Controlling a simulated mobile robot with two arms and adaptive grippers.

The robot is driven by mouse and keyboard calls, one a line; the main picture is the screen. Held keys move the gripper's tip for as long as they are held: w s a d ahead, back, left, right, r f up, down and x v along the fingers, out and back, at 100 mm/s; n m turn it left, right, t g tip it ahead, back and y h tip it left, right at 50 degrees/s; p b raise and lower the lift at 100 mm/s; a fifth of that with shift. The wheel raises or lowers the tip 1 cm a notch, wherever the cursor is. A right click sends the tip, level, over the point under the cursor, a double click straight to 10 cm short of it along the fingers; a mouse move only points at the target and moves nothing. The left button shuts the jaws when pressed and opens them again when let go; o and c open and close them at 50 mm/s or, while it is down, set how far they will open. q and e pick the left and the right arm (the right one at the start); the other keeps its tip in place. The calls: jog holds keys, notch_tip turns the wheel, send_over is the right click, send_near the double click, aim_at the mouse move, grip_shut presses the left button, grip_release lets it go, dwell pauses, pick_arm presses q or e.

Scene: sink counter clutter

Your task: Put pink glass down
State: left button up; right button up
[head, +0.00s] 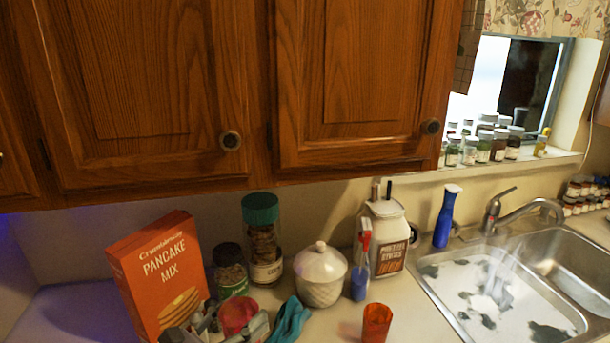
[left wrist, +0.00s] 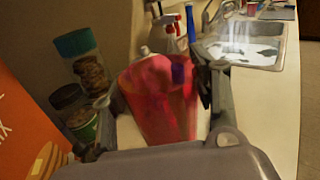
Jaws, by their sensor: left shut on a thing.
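The pink glass (head: 238,313) is between the fingers of my left gripper (head: 230,326) at the bottom of the head view. In the left wrist view the pink glass (left wrist: 163,98) fills the middle, with a finger of my left gripper (left wrist: 155,125) on either side. The gripper is shut on it. The glass looks close to upright, its open rim facing up. Its base is hidden, so I cannot tell whether it touches the counter (head: 340,318). My right gripper is not in view.
An orange cup (head: 377,323) stands right, before the sink (head: 450,300). Cabinets (head: 350,80) hang above.

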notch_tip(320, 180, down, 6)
jog(key=b, duration=0.5)
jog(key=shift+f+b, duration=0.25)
jog(key=shift+b, duration=0.15)
pick_arm(q)
jog(key=s+a+f+n+t+y, duration=0.1)
jog(key=s+a+f+n+y, duration=0.2)
jog(key=s+f+y, duration=0.2)
jog(key=s+a+f+n+t+y, duration=0.2)
jog(key=s+f+n+y, duration=0.2)
jog(key=s+f, duration=0.3)
jog(key=shift+a+f+y, duration=0.2)
jog(key=shift+a+y, duration=0.2)
jog(key=shift+y, duration=0.4)
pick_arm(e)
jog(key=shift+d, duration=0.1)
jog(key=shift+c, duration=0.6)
